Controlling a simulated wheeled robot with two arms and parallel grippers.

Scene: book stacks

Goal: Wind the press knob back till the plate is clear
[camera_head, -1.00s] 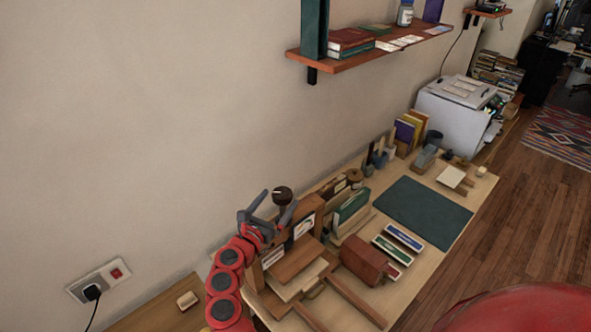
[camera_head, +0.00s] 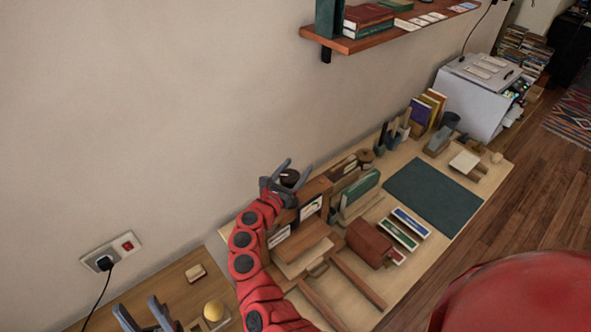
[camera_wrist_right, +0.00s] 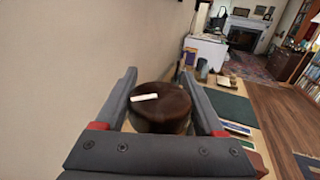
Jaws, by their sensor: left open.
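The press stands on the near left of the worktop, with a wooden upright frame (camera_head: 313,189) and a pale lower board (camera_head: 299,262). Its dark brown round knob (camera_head: 289,177) is at the top; a small white mark shows on the knob in the right wrist view (camera_wrist_right: 158,114). My right gripper (camera_head: 293,168) has a finger on either side of the knob. Any contact is unclear, and so is whether the fingers grip it. The press plate is partly hidden by my right arm. My left gripper (camera_head: 141,312) is open and empty at the lower left.
A reddish brown block (camera_head: 369,243) and green and blue boxes (camera_head: 411,222) lie right of the press. A dark green mat (camera_head: 433,198) is bare. The wall is close behind.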

